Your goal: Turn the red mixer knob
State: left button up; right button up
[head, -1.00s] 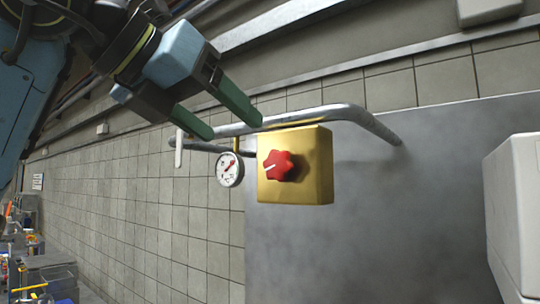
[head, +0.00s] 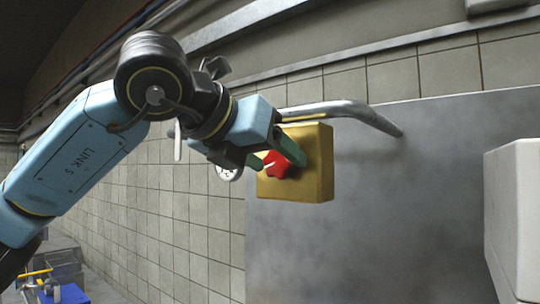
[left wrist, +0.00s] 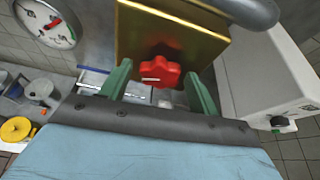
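The red mixer knob (head: 278,165) is star-shaped with a white mark and sits on the front of a yellow box (head: 312,180). It also shows in the left wrist view (left wrist: 160,72), just beyond and between my fingers. My left gripper (head: 278,157) is at the knob, with its green fingers partly covering it. In the left wrist view the left gripper (left wrist: 158,80) is open, one finger on each side of the knob with gaps between. My right gripper is in neither view.
A metal pipe (head: 345,108) runs above and behind the box. A gauge (head: 228,172) hangs at its left, partly hidden by my gripper. A white box (head: 512,200) stands at the right. The grey wall panel (head: 390,230) below the box is clear.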

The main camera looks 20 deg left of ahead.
pick_arm(q)
jog(key=c, duration=0.8)
jog(key=m+y+b, duration=0.1)
jog(key=m+b, duration=0.1)
jog(key=b, duration=0.1)
jog(key=shift+d+f+t+y, duration=0.1)
jog(key=shift+d+t+y, duration=0.1)
jog(key=shift+t+y, duration=0.2)
jog(key=m+y+b, duration=0.1)
jog(key=m, duration=0.1)
jog(key=m+t+y+b, duration=0.1)
jog(key=m+b, duration=0.1)
jog(key=shift+s+d+t, duration=0.1)
jog(key=shift+t, duration=0.2)
jog(key=shift+m, duration=0.4)
jog(key=o, duration=1)
